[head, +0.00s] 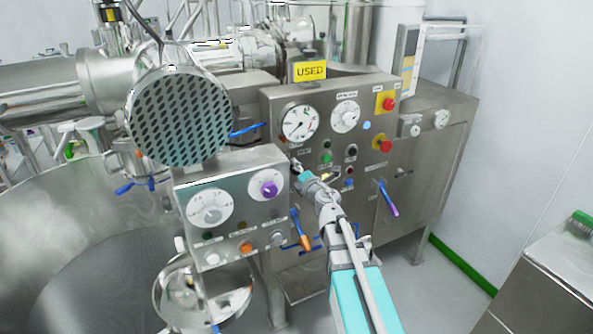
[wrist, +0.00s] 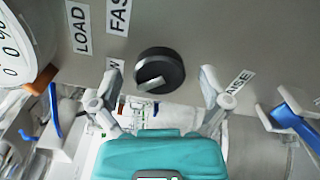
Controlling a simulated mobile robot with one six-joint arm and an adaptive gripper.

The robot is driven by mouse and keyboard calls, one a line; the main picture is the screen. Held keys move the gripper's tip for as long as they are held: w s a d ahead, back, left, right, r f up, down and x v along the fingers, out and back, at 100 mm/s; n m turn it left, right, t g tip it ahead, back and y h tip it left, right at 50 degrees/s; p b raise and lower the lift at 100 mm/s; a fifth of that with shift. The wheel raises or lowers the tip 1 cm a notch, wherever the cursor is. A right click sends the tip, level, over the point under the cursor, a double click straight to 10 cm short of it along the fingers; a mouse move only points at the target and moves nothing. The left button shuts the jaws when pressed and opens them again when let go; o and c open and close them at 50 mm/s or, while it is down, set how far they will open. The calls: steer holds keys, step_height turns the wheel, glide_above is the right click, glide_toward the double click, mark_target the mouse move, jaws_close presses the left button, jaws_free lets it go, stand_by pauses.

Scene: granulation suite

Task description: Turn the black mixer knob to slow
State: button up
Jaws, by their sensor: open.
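The black mixer knob (wrist: 160,68) is round and sits on the grey metal panel, with a pale pointer mark on its lower left part in the wrist view. The words FAST and LOAD are printed up and left of it, and a label partly hidden by a finger ends in W. My gripper (wrist: 160,84) is open, with one finger on each side of the knob and apart from it. In the head view my gripper (head: 298,167) is at the left part of the rear control panel (head: 275,108), and I cannot make out the knob there.
A front control box (head: 187,200) with a grey dial and a purple knob (head: 267,184) stands close to the left. A blue lever (wrist: 292,122) lies right of my gripper in the wrist view. A purple-ended lever (head: 389,198) is on the panel's right.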

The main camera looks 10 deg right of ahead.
steer(key=v, duration=0.7)
steer(key=shift+d, duration=0.1)
stand_by(0.4)
steer(key=d+f+m+h, duration=0.1)
steer(key=d+m+h, duration=0.75)
steer(key=m, duration=0.35)
steer(key=s+d+f+m+g+h, duration=0.25)
steer(key=s+f+m+g, duration=0.25)
steer(key=f+m+g, duration=0.25)
steer(key=s+a+f+m+g+y, duration=0.5)
steer(key=s+a+f+g, duration=0.5)
steer(key=s, duration=0.4)
steer(key=shift+s+a+y, duration=0.25)
steer(key=shift+a+y, duration=0.45)
steer(key=shift+a, duration=0.1)
